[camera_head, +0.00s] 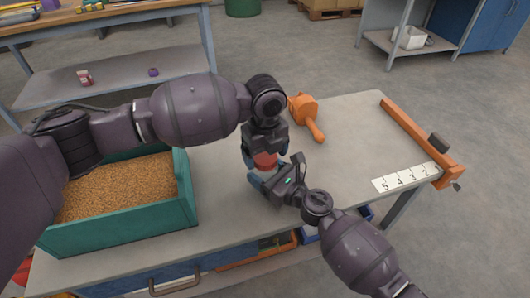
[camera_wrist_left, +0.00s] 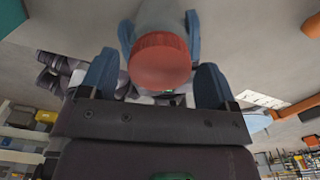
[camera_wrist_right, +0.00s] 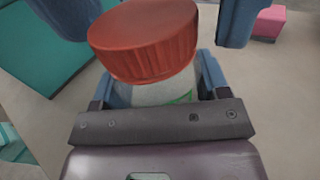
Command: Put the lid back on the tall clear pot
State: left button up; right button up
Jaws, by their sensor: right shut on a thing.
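The tall clear pot (camera_wrist_right: 165,92) stands upright at the table's middle, with the red lid (camera_wrist_right: 145,42) on its top. Whether the lid is fully seated I cannot tell. My right gripper (camera_head: 263,178) is shut on the pot's body below the lid. My left gripper (camera_head: 265,150) is above, pointing down, its fingers spread on either side of the lid with gaps. In the left wrist view the lid (camera_wrist_left: 160,62) shows between and beyond my open left fingers. In the head view the grippers hide most of the pot.
A teal bin of grain (camera_head: 125,222) stands on the table at left. An orange scoop-like tool (camera_head: 307,115) lies behind the grippers. An orange rail (camera_head: 420,140) and a numbered white strip (camera_head: 405,178) are at right. The table between is clear.

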dwell(0.3)
pick_arm(q)
jog(key=shift+r, duration=2.2)
jog(key=shift+c, duration=0.3)
jog(key=shift+w+r, duration=0.3)
jog(key=shift+r, duration=0.45)
jog(key=n, duration=0.2)
jog(key=r+n, duration=0.1)
jog(key=n, duration=0.7)
jog(key=shift+s+r, duration=0.1)
jog(key=shift+r, duration=0.2)
jog(key=n, duration=0.5)
jog(key=shift+s+r+n, duration=0.1)
jog(key=shift+s+n, duration=0.05)
jog(key=shift+n, duration=0.25)
jog(key=n, duration=0.4)
jog(key=shift+s, duration=0.1)
jog(key=shift+n, duration=0.3)
